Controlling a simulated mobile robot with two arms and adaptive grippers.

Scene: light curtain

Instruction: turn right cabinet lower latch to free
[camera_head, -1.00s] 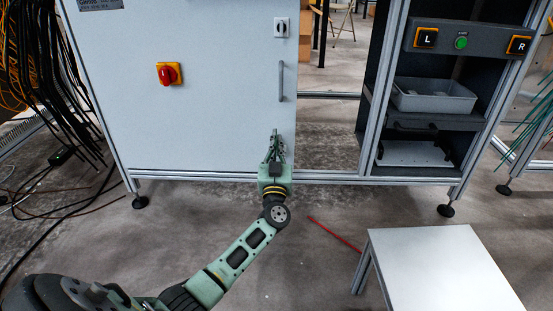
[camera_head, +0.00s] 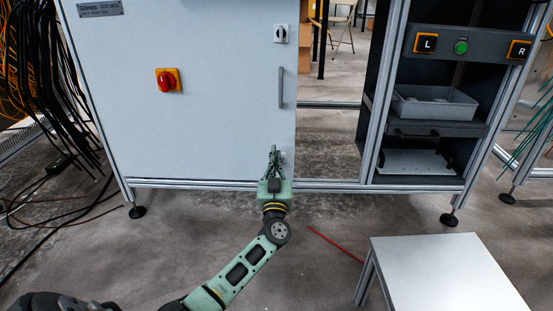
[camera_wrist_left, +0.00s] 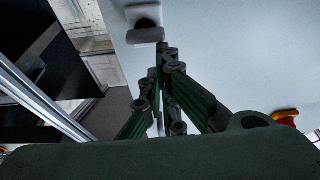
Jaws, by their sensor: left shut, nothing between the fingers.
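The light grey cabinet door (camera_head: 200,110) has an upper latch (camera_head: 281,33) and a bar handle (camera_head: 281,87) along its right edge. The lower latch (camera_wrist_left: 143,18) shows in the left wrist view as a white plate with a dark centre and a pale lever; the lever looks turned crosswise there. In the head view my gripper mostly hides this latch. My left gripper (camera_head: 274,150) is shut and empty in front of the door's lower right corner. In the left wrist view its fingertips (camera_wrist_left: 165,50) are close beside the lever; I cannot tell whether they touch. My right gripper is out of view.
A red-yellow switch (camera_head: 168,81) sits on the door. An open shelf rack with a grey bin (camera_head: 434,104) stands at right. A white low table (camera_head: 445,275) stands in front of it. Black cables (camera_head: 40,80) hang at left.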

